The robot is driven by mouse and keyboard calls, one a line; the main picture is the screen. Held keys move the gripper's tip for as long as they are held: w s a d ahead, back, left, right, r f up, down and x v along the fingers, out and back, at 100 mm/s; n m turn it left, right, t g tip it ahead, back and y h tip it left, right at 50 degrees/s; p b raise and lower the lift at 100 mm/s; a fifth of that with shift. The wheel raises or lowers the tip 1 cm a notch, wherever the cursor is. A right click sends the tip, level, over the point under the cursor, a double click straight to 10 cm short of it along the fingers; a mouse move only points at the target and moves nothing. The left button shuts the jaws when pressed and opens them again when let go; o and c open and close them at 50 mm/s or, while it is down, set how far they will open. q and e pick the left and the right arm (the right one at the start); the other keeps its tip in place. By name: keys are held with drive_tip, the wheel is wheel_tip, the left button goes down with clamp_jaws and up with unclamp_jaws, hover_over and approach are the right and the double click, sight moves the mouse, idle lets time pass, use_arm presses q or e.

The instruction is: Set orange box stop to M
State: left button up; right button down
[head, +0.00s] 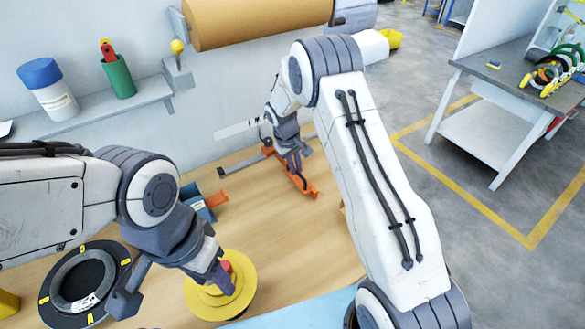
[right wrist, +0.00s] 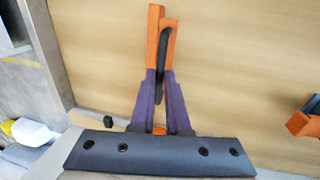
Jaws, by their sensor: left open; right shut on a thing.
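The orange box stop (head: 308,190) lies on the wooden table near the back wall, beside a grey rail (head: 243,164). My right gripper (head: 297,167) is at it; in the right wrist view the purple fingers (right wrist: 160,105) are shut on the orange stop (right wrist: 153,50), which has a dark slot or strip along it. No M mark is readable. A white strip (head: 232,130) on the wall is too small to read. My left gripper (head: 175,290) is open above the table, with one finger over a yellow disc (head: 243,288) with a red knob (head: 226,266).
A black ring-shaped coil (head: 52,302) lies at the front left. A blue and orange tool (head: 205,203) is behind the yellow disc. A shelf (head: 145,96) holds a green cup (head: 119,78) and a white bottle (head: 55,100). A brown roll (head: 260,20) hangs above.

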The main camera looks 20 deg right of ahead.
drive_tip(key=c, duration=0.9)
unclamp_jaws()
drive_tip(key=r+b, duration=0.1)
drive_tip(key=r, duration=0.2)
drive_tip(key=a+r, duration=0.1)
drive_tip(key=r, duration=0.3)
drive_tip(key=a+r+b, duration=0.1)
drive_tip(key=r, duration=0.2)
drive_tip(key=shift+s+r+b, duration=0.2)
drive_tip(key=shift+s+b, duration=0.1)
